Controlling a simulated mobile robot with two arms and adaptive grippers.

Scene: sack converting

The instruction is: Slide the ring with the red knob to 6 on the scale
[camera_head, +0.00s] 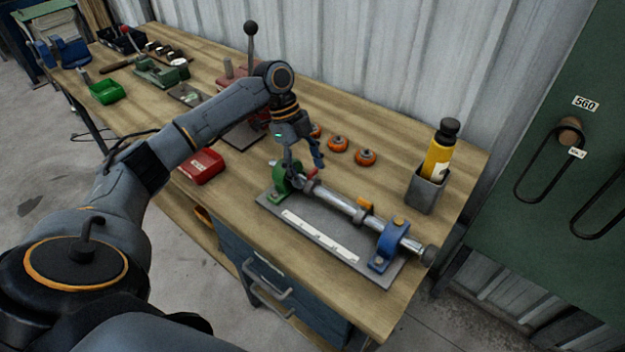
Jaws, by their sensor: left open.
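A metal rod (335,198) lies across a grey base plate (270,203), held by a green support (279,181) at its left end and a blue support (386,250) at its right. The red knob (312,173) shows on a ring near the rod's left end, close to the green support. A second ring with an orange knob (364,203) sits farther right on the rod. A white scale strip (320,236) lies along the plate; its numbers are too small to read. My left gripper (304,170) is open above the rod's left end, close to the red knob, and partly hides this area.
Several orange round parts (337,144) lie behind the rod. A yellow bottle (437,160) stands in a grey holder (426,190) at the right. A red bin (202,166) and a green bin (107,91) stand to the left. A corrugated wall (390,60) closes the back.

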